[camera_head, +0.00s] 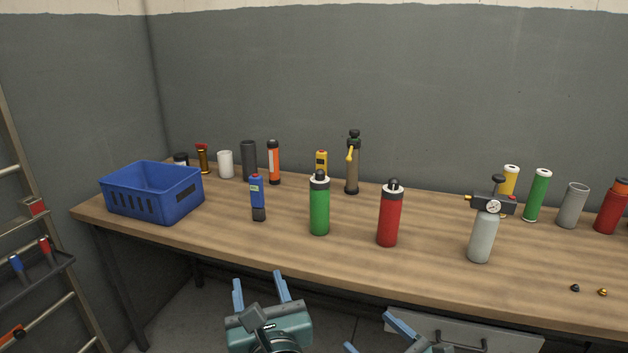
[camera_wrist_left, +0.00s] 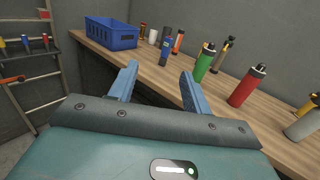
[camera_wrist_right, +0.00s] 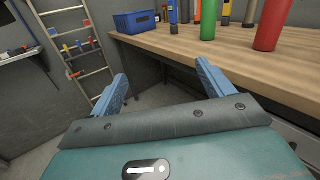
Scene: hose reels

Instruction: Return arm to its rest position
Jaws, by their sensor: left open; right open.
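My left gripper (camera_head: 260,290) is open and empty, in front of the table's front edge and below the tabletop in the head view. Its two blue fingers also show in the left wrist view (camera_wrist_left: 158,88), spread apart with nothing between them. My right gripper (camera_head: 375,335) is only partly in the head view, at the bottom edge. In the right wrist view (camera_wrist_right: 162,88) its blue fingers are spread apart and empty. Both grippers are clear of the table and touch nothing that I can see.
The wooden table (camera_head: 430,275) holds a blue basket (camera_head: 150,195), a blue device (camera_head: 258,198), a green bottle (camera_head: 319,208), a red bottle (camera_head: 389,218) and a grey cylinder with a gauge (camera_head: 481,238). A ladder-like rack (camera_head: 30,223) stands left. Floor before the table looks free.

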